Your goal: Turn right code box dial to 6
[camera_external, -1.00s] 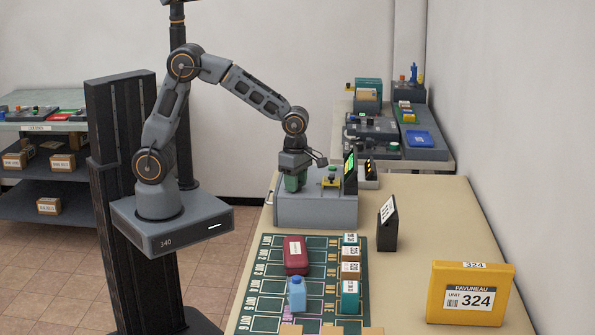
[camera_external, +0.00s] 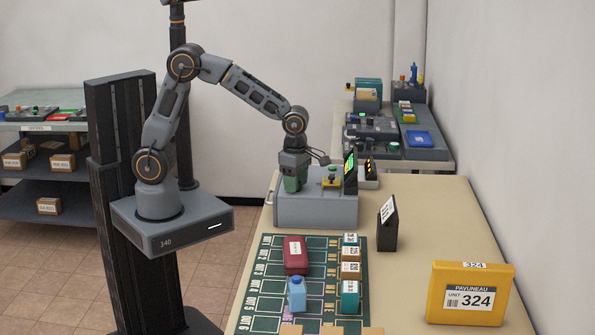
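My gripper (camera_external: 293,183) points down at the top of a grey box (camera_external: 315,212) on the near table. Its lower part looks green and grey, and its fingertips are too small to tell open from shut. The box carries a yellow part with a green top (camera_external: 331,178) and an upright dark panel with a lit green display (camera_external: 350,167), both right of my gripper. I cannot make out a dial or its number; my gripper covers the left part of the box top. I cannot tell whether this is the right code box.
A green sorting board (camera_external: 273,282) in front holds a dark red case (camera_external: 296,255), a blue bottle (camera_external: 297,294) and several small boxes. A black stand (camera_external: 387,229) and a yellow case marked 324 (camera_external: 470,295) stand to the right. The tabletop between them is clear.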

